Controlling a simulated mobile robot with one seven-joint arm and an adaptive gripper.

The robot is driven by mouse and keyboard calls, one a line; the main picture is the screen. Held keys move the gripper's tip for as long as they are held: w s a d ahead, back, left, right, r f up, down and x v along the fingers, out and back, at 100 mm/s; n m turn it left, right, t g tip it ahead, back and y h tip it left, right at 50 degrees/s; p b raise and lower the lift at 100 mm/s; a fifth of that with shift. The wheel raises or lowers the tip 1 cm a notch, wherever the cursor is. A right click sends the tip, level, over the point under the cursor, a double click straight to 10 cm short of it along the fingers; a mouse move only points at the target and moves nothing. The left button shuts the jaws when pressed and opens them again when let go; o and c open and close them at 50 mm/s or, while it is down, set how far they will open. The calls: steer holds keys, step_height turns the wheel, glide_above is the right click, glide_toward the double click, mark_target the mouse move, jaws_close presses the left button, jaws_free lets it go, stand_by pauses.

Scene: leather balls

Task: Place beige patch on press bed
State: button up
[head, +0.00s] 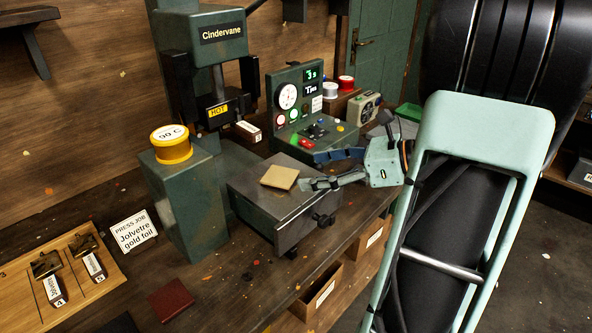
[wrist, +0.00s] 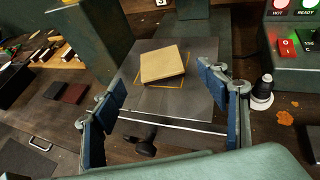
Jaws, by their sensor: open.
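The beige patch (head: 280,177) lies flat on the dark metal press bed (head: 250,200).
The press head with its HOT label (head: 218,110) stands behind the bed. The control panel (head: 300,105) stands to the right. A dark red patch (head: 171,299) lies on the bench.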

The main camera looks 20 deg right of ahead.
steer(key=shift+v, duration=2.25)
